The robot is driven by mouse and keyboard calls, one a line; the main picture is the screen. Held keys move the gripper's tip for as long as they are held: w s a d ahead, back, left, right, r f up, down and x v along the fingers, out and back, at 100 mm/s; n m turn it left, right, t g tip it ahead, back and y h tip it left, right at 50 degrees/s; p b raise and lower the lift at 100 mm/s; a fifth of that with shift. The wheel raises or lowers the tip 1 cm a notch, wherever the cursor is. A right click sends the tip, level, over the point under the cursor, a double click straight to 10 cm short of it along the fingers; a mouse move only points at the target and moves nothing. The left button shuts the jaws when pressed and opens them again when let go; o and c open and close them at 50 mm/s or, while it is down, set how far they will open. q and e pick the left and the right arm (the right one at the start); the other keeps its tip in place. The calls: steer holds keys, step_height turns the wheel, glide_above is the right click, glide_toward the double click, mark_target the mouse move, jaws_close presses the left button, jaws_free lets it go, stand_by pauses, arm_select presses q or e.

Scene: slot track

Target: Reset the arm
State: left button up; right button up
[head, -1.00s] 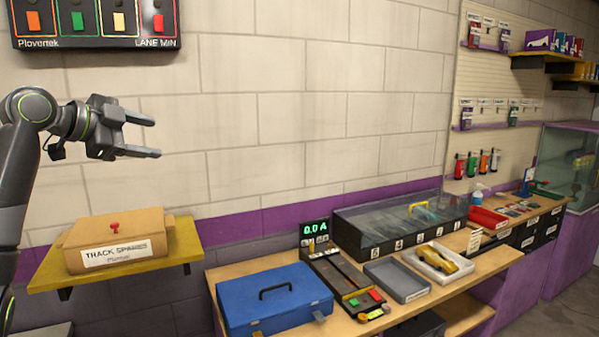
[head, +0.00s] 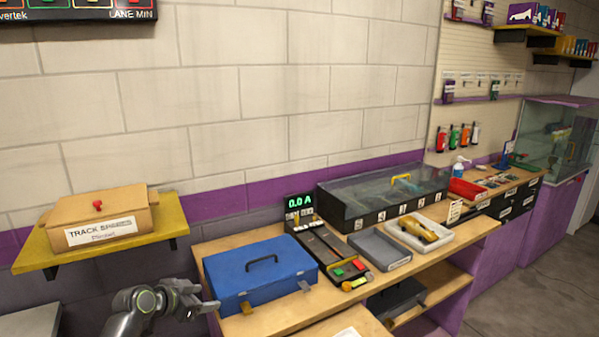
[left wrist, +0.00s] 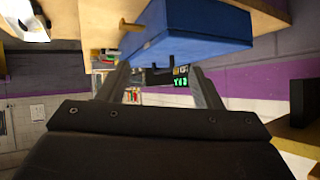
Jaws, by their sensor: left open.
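My left gripper (head: 207,300) is low in the head view, in front of the bench's left end and just left of the blue case (head: 258,277). It is open and empty. In the left wrist view its two fingers (left wrist: 160,85) stand apart with nothing between them. The blue case shows close beyond the fingers in that view (left wrist: 195,28), which looks upside down. My right gripper is in neither view.
A box marked Track Spares (head: 103,216) sits on the yellow wall shelf (head: 33,256) at left. The wooden bench (head: 237,238) carries a meter (head: 299,203), a grey tray (head: 379,249), a white tray with a yellow car (head: 419,231) and a clear-lidded case (head: 375,190).

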arm_select(q)
steer(key=w+a+r+n+t+y, duration=0.55)
steer(key=a+r+t, duration=0.35)
steer(key=r, duration=0.3)
steer(key=s+a+f+g+y+b, duration=0.15)
steer(key=s+f, duration=0.25)
steer(key=f, duration=0.9)
steer(key=s+a+f+g+b, duration=0.1)
steer(key=s+f+g, duration=0.25)
steer(key=f, duration=0.95)
steer(key=s+f+n+g+b, duration=0.1)
steer(key=s+f+g, duration=0.1)
steer(key=s+f, duration=0.7)
steer(key=s+f+n+g, duration=0.1)
steer(key=s+f+g, duration=0.1)
steer(key=s+f, duration=0.75)
steer(key=s+d+f+g+b, duration=0.1)
steer(key=s+f+g, duration=0.1)
steer(key=s+f, duration=0.6)
steer(key=s+d+f+n+g, duration=0.1)
steer(key=s+f, duration=0.7)
steer(key=s, duration=1.1)
steer(key=s+d+f+g+b, duration=0.1)
steer(key=s+d+f+g, duration=0.2)
steer(key=s, duration=1.1)
step_height(320, 180, down, 6)
steer(key=shift+s+d+r+g+b, duration=0.15)
steer(key=shift+d+r+g+b, duration=0.15)
steer(key=shift+g, duration=0.9)
